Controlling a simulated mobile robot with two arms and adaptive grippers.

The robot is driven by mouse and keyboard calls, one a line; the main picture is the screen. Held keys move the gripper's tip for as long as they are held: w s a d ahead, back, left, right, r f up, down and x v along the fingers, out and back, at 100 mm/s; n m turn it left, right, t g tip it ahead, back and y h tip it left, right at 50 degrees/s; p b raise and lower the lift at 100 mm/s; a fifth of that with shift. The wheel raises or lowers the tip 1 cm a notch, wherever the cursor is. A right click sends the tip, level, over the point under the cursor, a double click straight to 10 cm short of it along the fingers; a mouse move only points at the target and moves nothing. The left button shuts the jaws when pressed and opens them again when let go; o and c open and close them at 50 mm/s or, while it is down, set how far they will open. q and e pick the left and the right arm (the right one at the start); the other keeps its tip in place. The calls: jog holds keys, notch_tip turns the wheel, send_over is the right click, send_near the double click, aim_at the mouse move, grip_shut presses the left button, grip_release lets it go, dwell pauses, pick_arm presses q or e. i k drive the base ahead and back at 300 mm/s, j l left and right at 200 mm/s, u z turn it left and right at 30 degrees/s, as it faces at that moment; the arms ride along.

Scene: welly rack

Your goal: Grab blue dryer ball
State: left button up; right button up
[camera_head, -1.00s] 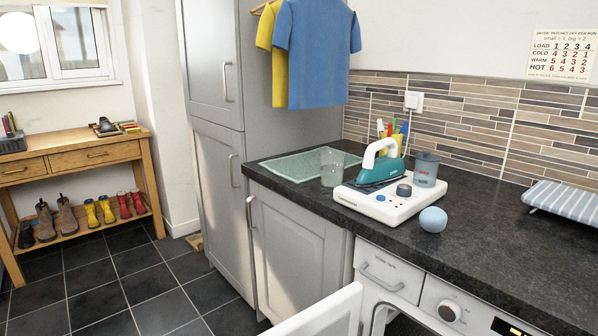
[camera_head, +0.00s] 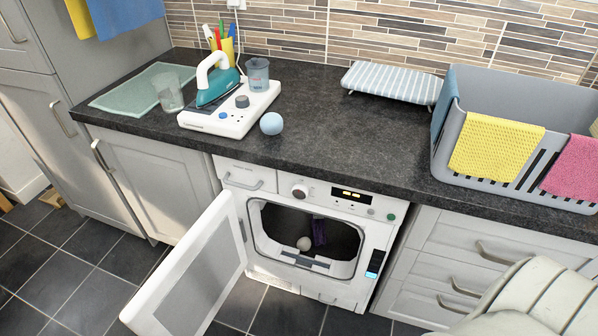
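The blue dryer ball (camera_head: 271,124) is small, round and light blue. It sits on the dark worktop (camera_head: 330,130) near the front edge, just right of the white iron base (camera_head: 232,117). Nothing covers it. A pale ball (camera_head: 304,243) lies inside the open dryer below, with something dark purple beside it. Neither of my grippers is in view. A pale rounded part of my own arm or body shows at the bottom right corner, well away from the ball.
The dryer door (camera_head: 196,268) stands open into the floor space. A teal iron (camera_head: 216,84), a clear cup (camera_head: 169,92) and a grey cup (camera_head: 258,74) are left of the ball. A striped board (camera_head: 392,82) and a grey basket (camera_head: 470,100) with cloths stand right. The worktop between is clear.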

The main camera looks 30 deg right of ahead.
aim_at(271, 123)
jog(key=i+j+z, duration=0.2)
jog(key=z, duration=0.15)
jog(key=i+j+z, duration=0.4)
jog(key=k+l, duration=0.05)
